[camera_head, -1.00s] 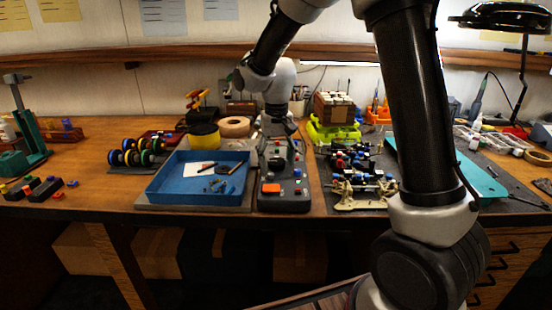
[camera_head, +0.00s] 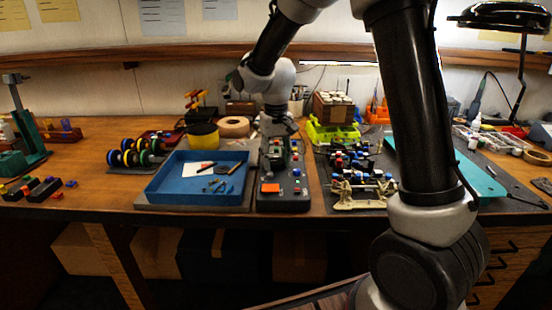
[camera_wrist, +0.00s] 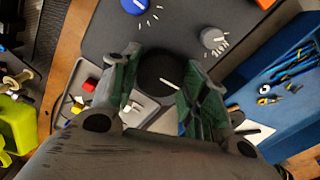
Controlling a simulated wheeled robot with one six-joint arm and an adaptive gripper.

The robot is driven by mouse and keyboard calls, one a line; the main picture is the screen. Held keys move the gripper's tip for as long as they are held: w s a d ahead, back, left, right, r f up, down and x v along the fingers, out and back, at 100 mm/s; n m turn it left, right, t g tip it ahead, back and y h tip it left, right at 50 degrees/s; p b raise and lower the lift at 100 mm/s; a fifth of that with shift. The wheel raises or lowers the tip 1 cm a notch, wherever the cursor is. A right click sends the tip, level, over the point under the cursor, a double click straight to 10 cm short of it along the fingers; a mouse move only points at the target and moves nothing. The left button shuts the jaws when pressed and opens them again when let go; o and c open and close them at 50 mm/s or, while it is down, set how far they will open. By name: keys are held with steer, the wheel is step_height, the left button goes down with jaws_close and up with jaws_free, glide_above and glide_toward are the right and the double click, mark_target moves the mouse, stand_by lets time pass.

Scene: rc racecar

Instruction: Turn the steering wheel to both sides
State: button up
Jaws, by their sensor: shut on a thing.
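A dark control box (camera_head: 284,201) stands on the bench in the head view, right of the blue tray. It carries an orange part and small coloured buttons. In the wrist view, a dark round knob with a white line (camera_wrist: 158,72) sits on the box, the only wheel-like part between my fingers. My gripper (camera_wrist: 161,82) is shut on this knob, with one green-padded finger on each side. In the head view my gripper (camera_head: 275,135) is over the far part of the box, and the knob is hidden there.
A blue knob (camera_wrist: 133,5) and a grey knob (camera_wrist: 212,38) with white tick marks are close to my fingers. The blue tray (camera_head: 165,190) with tools lies left of the box. A mat with small car parts (camera_head: 362,185) lies right.

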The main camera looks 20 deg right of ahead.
mark_target(276, 161)
steer(key=n, duration=0.4)
steer(key=shift+n, duration=1.9)
steer(key=o, duration=1)
steer(key=shift+r, duration=0.1)
step_height(276, 161, up, 12)
